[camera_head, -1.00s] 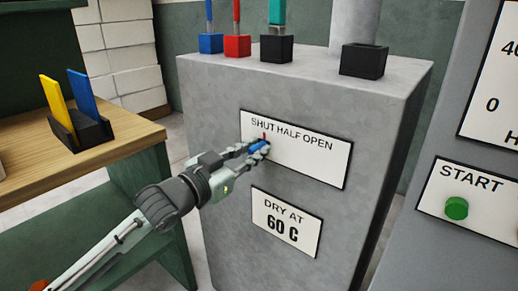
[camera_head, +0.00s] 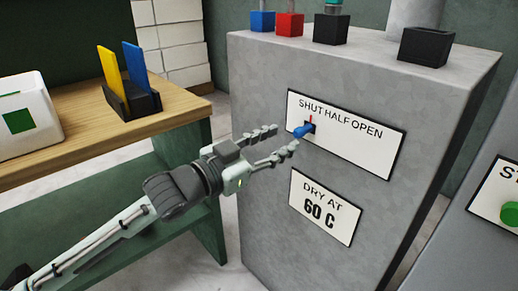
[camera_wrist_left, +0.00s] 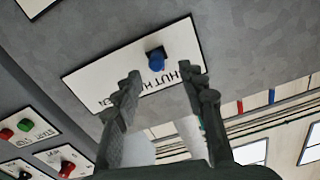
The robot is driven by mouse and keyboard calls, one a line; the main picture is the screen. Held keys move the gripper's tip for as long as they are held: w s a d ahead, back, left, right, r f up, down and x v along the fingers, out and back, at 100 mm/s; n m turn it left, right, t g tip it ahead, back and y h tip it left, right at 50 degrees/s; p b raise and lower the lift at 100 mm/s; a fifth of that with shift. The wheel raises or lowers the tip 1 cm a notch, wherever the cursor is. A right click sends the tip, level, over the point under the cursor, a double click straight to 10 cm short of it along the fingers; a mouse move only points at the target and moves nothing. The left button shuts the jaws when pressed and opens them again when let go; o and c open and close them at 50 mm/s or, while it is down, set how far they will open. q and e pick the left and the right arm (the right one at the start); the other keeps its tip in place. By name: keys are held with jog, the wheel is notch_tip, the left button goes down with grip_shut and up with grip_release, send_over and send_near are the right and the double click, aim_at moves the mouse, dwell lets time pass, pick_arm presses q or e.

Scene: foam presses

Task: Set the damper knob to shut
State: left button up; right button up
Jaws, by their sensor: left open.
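The damper knob (camera_head: 303,131) is blue and stands out from a white plate (camera_head: 360,153) marked SHUT HALF OPEN on the grey cabinet's front. A small red mark shows just above it, beneath the word SHUT. My left gripper (camera_head: 285,139) is open and empty, its fingertips to the left of the knob and apart from it. In the left wrist view the knob (camera_wrist_left: 156,60) lies beyond the gap between the open fingers (camera_wrist_left: 162,80), and part of the plate's lettering is hidden by them. My right gripper is not in view.
The grey cabinet (camera_head: 270,85) carries a DRY AT 60 C plate (camera_head: 324,207) below the knob and several coloured holders on top. A wooden bench (camera_head: 180,110) with a yellow and blue rack (camera_head: 125,98) stands left. A green button (camera_head: 510,213) is at right.

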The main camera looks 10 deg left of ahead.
pick_arm(q)
jog(key=v, duration=0.5)
jog(key=shift+s+a, duration=0.25)
jog(key=shift+s, duration=0.1)
jog(key=a+f+n+g+y, duration=0.25)
jog(key=a+f+y, duration=0.2)
jog(key=f, duration=0.85)
jog(key=a+f+n+g+y, duration=0.1)
jog(key=a+f+n+y, duration=0.4)
jog(key=f, duration=0.7)
jog(key=s+a+f+g+y, duration=0.1)
jog(key=s+a+f+g, duration=0.2)
jog(key=s+f, duration=0.7)
jog(key=s+a+f+g+y, duration=0.1)
jog(key=s+a+f+g, duration=0.2)
jog(key=s+f, duration=0.8)
notch_tip(320, 180, down, 3)
jog(key=shift+s+f+g, duration=0.25)
jog(key=shift+s+g, duration=0.05)
jog(key=shift+g, duration=0.75)
